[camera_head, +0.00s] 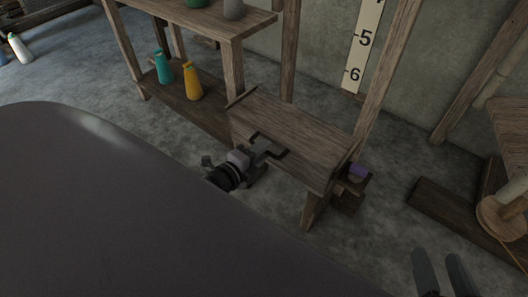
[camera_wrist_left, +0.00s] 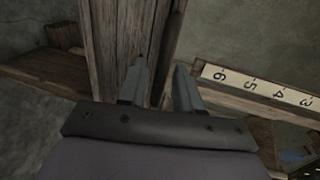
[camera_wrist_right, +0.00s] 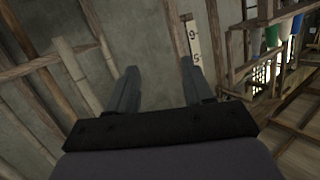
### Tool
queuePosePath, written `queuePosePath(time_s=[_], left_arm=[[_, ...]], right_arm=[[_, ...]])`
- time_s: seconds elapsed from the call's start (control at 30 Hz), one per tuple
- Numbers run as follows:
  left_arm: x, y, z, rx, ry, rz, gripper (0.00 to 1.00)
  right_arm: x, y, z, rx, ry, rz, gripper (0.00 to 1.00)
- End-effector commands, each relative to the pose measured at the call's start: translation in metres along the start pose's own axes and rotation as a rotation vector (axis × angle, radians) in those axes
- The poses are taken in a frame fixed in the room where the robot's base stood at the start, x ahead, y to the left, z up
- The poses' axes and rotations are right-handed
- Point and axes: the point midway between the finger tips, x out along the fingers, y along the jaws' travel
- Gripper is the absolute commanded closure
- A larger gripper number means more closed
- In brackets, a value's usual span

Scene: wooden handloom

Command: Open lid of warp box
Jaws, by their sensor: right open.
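The warp box (camera_head: 300,125) is a long brown wooden box with a flat plank lid, standing on legs in the middle of the head view. Its lid appears shut. My left gripper (camera_head: 270,144) is at the box's near long side, with its dark fingers spread over the lid's near edge. In the left wrist view, the left gripper (camera_wrist_left: 160,82) has its fingers apart, with wood showing between and behind them; contact cannot be told. My right gripper (camera_head: 442,270) is open and empty at the lower right, well away from the box. It also shows in the right wrist view (camera_wrist_right: 160,85).
A wooden shelf (camera_head: 225,22) stands behind left, with a teal bottle (camera_head: 162,68) and a yellow bottle (camera_head: 192,82) on its lower board. A small purple item (camera_head: 358,171) sits at the box's right end. Loom timbers (camera_head: 455,215) lie at right. A numbered strip (camera_head: 363,45) hangs behind.

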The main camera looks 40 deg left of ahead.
Motion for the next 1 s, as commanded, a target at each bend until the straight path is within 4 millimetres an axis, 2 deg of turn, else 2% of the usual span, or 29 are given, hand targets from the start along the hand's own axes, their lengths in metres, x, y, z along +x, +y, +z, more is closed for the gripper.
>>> queuePosePath(time_s=[0.17, 0.47, 0.5, 0.57, 0.83, 1.0], left_arm=[[0.012, 0.000, 0.000, -0.001, -0.001, 0.000, 0.67], [0.013, 0.000, 0.000, -0.001, -0.001, 0.001, 0.67], [0.013, 0.000, 0.000, -0.001, 0.000, 0.001, 0.80], [0.013, 0.000, 0.000, -0.001, 0.000, 0.001, 0.99], [0.007, 0.000, 0.000, -0.002, 0.000, 0.002, 1.00], [-0.021, 0.005, 0.000, -0.004, -0.001, 0.006, 1.00]], right_arm=[[-0.002, 0.002, 0.002, -0.023, 0.012, 0.010, 0.49], [-0.003, 0.002, 0.000, -0.027, 0.016, 0.011, 0.49], [-0.003, 0.002, 0.000, -0.027, 0.016, 0.011, 0.49], [-0.003, 0.002, 0.000, -0.027, 0.016, 0.011, 0.49], [-0.004, 0.001, -0.004, -0.020, 0.014, 0.007, 0.49], [0.004, -0.003, -0.004, 0.040, -0.029, -0.015, 0.49]])
